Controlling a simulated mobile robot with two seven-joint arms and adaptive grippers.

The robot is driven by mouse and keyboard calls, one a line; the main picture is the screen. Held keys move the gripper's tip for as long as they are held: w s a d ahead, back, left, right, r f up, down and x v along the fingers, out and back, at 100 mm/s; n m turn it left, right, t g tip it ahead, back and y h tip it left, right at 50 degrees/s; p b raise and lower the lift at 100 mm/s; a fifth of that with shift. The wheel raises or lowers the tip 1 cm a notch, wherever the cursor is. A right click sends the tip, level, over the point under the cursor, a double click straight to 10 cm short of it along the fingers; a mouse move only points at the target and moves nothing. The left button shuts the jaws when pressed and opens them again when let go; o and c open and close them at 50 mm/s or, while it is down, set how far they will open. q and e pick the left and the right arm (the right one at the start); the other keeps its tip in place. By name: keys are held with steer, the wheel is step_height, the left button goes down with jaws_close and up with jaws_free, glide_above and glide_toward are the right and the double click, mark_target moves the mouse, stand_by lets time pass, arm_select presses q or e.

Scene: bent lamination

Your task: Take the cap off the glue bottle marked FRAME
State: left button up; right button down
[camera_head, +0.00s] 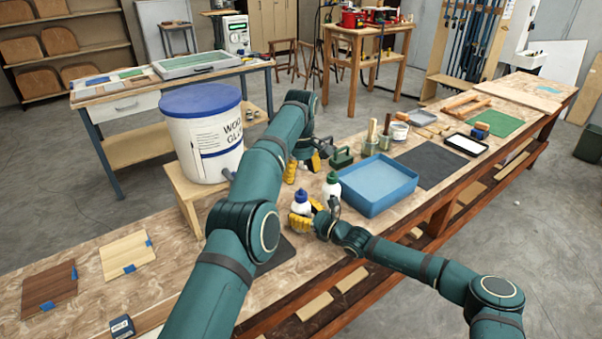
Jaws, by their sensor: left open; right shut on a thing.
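Two white glue bottles stand close together on the workbench, left of the blue tray. One bottle has a blue cap (301,196) and the other has a green cap (333,178). Both caps are on. I cannot read a FRAME mark on either bottle. My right gripper (308,214) comes from the right and is shut on the blue-capped bottle (300,207), its yellow fingertips low on the body. My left gripper (303,168) is open and empty, above and behind the two bottles (332,190). My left arm hides part of the bench beside it.
A blue tray (378,203) sits just right of the bottles. A green-handled tool (342,158) and pots with brushes (371,146) stand behind. A large wood-glue bucket (205,165) is on a wooden stand to the left. Wood sample boards (126,255) lie at the front left.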

mark_target(301, 189)
arm_select(q)
steer(key=m, duration=1)
steer(key=shift+m, duration=0.3)
steer(key=m, duration=1.5)
steer(key=shift+m, duration=0.3)
steer(key=m, duration=1.4)
steer(key=shift+f+m, duration=0.2)
steer(key=shift+m, duration=0.1)
steer(key=shift+f, duration=3.8)
